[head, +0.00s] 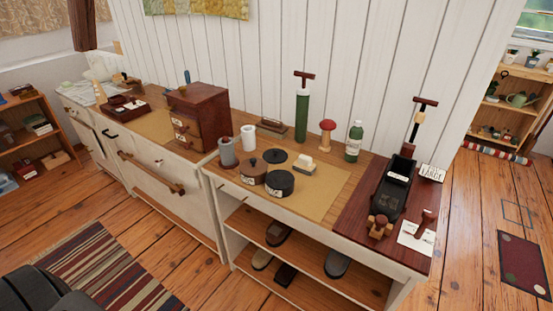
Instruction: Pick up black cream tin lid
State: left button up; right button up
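A flat black disc (275,156), which looks like the black cream tin lid, lies on the tan mat (316,191) on the dresser top. In front of it stands a round black tin (280,184) with a pale label; I cannot tell whether its dark top is open or covered. A brown round tin (252,175) with a small knob on top stands just left of the black tin. Neither of my grippers is in view.
A white-and-tan block (304,165) sits right of the disc. Grey (227,152) and white (248,138) cylinders stand to its left. A green pump (302,112), red mushroom-shaped item (326,134) and green bottle (354,142) stand behind. The mat's right part is bare.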

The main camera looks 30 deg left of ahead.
aim_at(274, 156)
jog(key=u, duration=0.15)
jog(key=k, duration=0.5)
jog(key=u, duration=0.6)
jog(key=k, duration=0.75)
jog(key=u, duration=0.4)
jog(key=i, duration=1.05)
jog(key=z, duration=0.9)
jog(key=i, duration=0.8)
jog(key=z, duration=0.55)
